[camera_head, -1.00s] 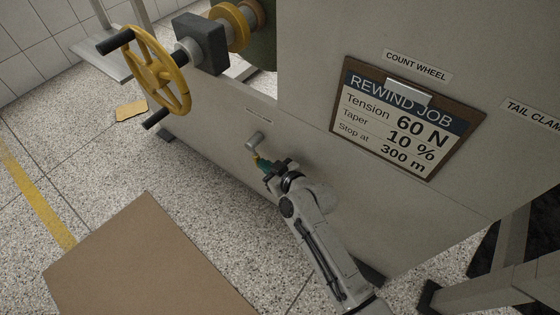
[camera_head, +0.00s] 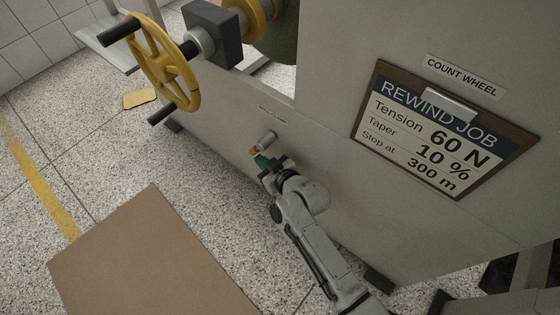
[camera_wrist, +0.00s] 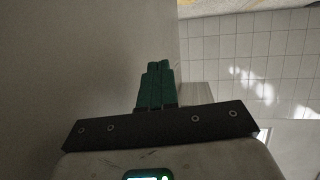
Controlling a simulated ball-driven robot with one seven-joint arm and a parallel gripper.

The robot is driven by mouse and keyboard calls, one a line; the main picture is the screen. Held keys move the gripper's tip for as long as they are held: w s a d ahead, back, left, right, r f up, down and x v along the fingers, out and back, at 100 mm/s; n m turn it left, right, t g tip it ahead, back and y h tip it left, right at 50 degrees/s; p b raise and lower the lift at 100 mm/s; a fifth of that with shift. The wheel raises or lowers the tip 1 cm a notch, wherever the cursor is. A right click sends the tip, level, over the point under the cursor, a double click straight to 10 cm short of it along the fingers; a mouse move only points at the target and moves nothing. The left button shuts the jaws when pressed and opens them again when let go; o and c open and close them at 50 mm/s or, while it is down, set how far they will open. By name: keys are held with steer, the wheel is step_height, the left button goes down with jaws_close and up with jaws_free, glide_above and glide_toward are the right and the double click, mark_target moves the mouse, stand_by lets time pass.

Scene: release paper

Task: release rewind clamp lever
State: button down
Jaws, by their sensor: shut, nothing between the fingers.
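A small grey cylindrical knob or lever hub (camera_head: 267,139) sticks out of the grey machine panel, below a small label (camera_head: 272,114) too small to read. A short yellow piece (camera_head: 254,150) shows at its lower left; I take this to be the clamp lever. My gripper (camera_head: 261,160) is just below it, its green fingertips close to the yellow piece; I cannot tell whether they touch. In the wrist view the green fingers (camera_wrist: 155,85) are together with nothing between them. The lever cannot be made out in the wrist view.
A yellow handwheel (camera_head: 164,62) with black handles stands at the upper left of the machine. A clipboard (camera_head: 497,166) headed REWIND JOB hangs to the right. A brown mat or board (camera_head: 150,265) lies on the speckled floor. A tiled wall (camera_wrist: 250,60) fills the right of the wrist view.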

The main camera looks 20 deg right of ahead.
steer(key=shift+w+a+r, duration=0.15)
steer(key=shift+w+a, duration=0.35)
steer(key=shift+w, duration=0.15)
steer(key=shift+w+a, duration=0.1)
stand_by(0.3)
steer(key=s+d+f+b, duration=0.3)
steer(key=s+f, duration=0.6)
steer(key=shift+s+d+f, duration=0.2)
steer(key=shift+s+d, duration=0.2)
stand_by(0.4)
